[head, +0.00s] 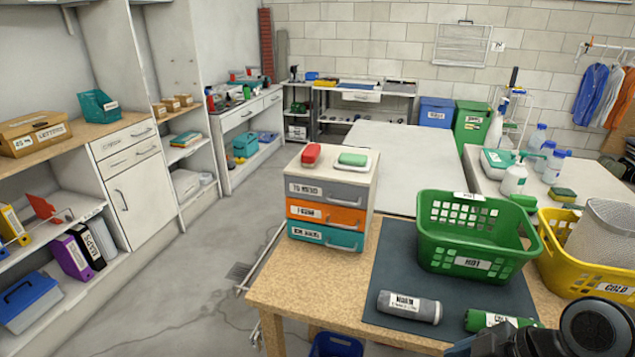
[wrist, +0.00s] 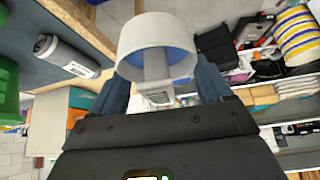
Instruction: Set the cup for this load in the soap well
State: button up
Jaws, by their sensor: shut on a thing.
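In the wrist view my gripper (wrist: 160,82) is shut on a white cup (wrist: 155,29) with blue inside, held between its two dark fingers. In the head view only dark parts of my arm show at the bottom right, and the cup is not visible there. A grey cylinder (head: 408,307) labelled "WARM" lies on the dark mat (head: 392,268). A green cylinder (head: 487,320) with a partly hidden label lies to its right. I cannot pick out the soap well in either view.
A green basket (head: 470,232) labelled "HOT" stands on the mat. A yellow basket (head: 597,275) labelled "COLD" stands to its right, with a grey mesh item inside. A small drawer unit (head: 328,205) stands at the table's left. Open floor lies left of the table.

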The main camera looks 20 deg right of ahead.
jog(key=w+a+f+m+h, duration=0.1)
jog(key=w+f, duration=0.1)
jog(key=w+f+m+t, duration=0.1)
jog(key=w+f+m, duration=0.1)
jog(key=f, duration=0.1)
jog(key=w+a+f+m+h, duration=0.1)
jog(key=w+f+m, duration=0.1)
jog(key=w, duration=0.1)
jog(key=shift+a+f+h, duration=0.2)
jog(key=shift+a+h, duration=0.1)
jog(key=shift+a, duration=0.05)
jog(key=w+a+f+m, duration=0.1)
jog(key=f, duration=0.1)
jog(key=w+a+f+m+h, duration=0.1)
jog(key=w+a+f+m, duration=0.1)
jog(key=w+a+f+m+t+h, duration=0.1)
jog(key=w+a+f, duration=0.1)
jog(key=shift+w+f, duration=0.15)
jog(key=shift+w, duration=0.05)
